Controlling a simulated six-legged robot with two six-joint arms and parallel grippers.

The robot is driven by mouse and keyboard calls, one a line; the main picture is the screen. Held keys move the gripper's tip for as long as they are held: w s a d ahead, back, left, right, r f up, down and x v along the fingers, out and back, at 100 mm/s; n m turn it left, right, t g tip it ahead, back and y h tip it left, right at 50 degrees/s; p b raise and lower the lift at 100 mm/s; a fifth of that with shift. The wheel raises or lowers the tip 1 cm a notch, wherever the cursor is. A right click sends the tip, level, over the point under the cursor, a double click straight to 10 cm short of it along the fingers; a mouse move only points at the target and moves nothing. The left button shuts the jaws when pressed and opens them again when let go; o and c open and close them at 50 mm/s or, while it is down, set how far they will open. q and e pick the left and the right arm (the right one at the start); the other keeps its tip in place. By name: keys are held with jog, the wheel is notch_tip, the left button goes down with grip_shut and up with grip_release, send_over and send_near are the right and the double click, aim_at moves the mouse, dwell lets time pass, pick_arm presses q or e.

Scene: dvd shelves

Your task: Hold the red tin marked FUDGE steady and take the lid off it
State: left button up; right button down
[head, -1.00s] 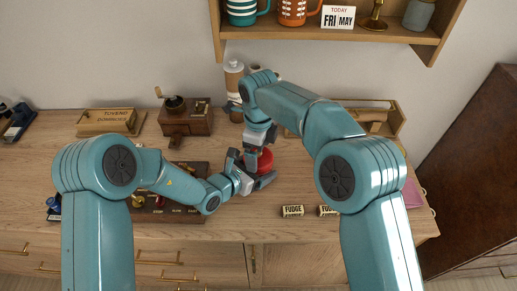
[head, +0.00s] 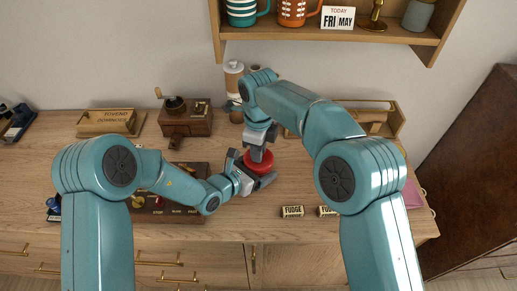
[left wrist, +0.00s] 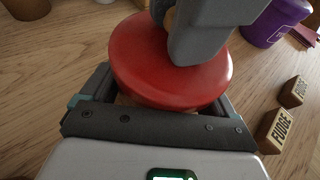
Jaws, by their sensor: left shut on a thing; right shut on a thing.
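The red tin's round lid (head: 260,160) shows near the front of the counter, between my two grippers. My left gripper (head: 252,169) comes in from the left, low, with its fingers shut around the tin below the lid. My right gripper (head: 259,150) points down from above and is shut on the middle of the lid's top. In the left wrist view the wide red lid (left wrist: 145,70) covers most of the tin body, and the right fingers (left wrist: 205,35) stand on it. A small tan part, perhaps a knob, shows beside them. The tin's marking is hidden.
A wooden grinder box (head: 187,122) and a cream canister (head: 233,76) stand behind. A purple container (left wrist: 268,22) shows in the left wrist view. A shelf (head: 330,32) hangs above.

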jog(key=shift+r, duration=0.1)
dwell(0.4)
jog(key=shift+r, duration=1.05)
jog(key=shift+r, duration=2.05)
pick_arm(q)
jog(key=o, duration=1.2)
jog(key=shift+o, duration=0.2)
jog(key=b+v, duration=0.1)
jog(key=v, duration=1)
jog(key=shift+s+a+b, duration=0.1)
jog(key=shift+a+b, duration=0.05)
jog(key=shift+b, duration=0.25)
pick_arm(e)
notch_tip(320, 180, down, 2)
pick_arm(q)
jog(key=shift+s+a+r, duration=0.2)
jog(key=shift+s+a, duration=0.05)
jog(key=shift+s, duration=0.2)
pick_arm(e)
jog(key=shift+s, duration=0.15)
